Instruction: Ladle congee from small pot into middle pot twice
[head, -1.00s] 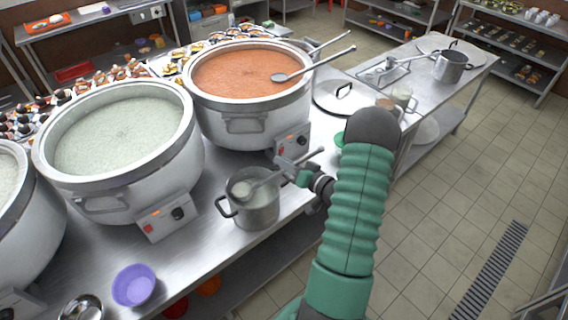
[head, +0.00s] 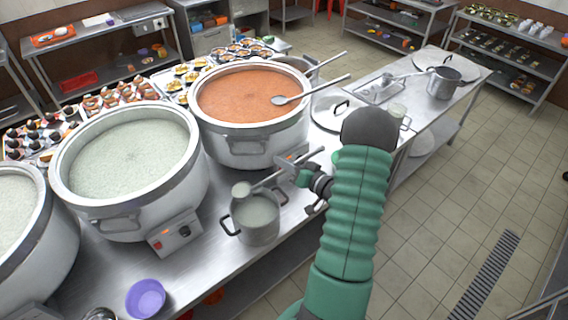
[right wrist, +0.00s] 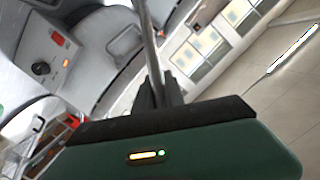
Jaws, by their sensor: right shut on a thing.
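The small pot (head: 258,234) is a grey metal pot with two dark handles and pale congee inside, near the counter's front edge. My right gripper (head: 288,170) is shut on the handle of a metal ladle (head: 242,189); the handle also shows between the fingers in the right wrist view (right wrist: 150,45). The ladle bowl is at the small pot's far-left rim, seemingly raised above the congee, and looks pale inside. The middle pot (head: 188,197), large and white with pale congee, stands left of the small pot. My left gripper is not in view.
A large pot of orange-red soup (head: 250,150) with its own ladle stands behind the small pot. Another large pale congee pot (head: 40,262) is cut off at left. A purple bowl (head: 146,298) sits at the front. A lid (head: 335,112) lies right of the soup pot.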

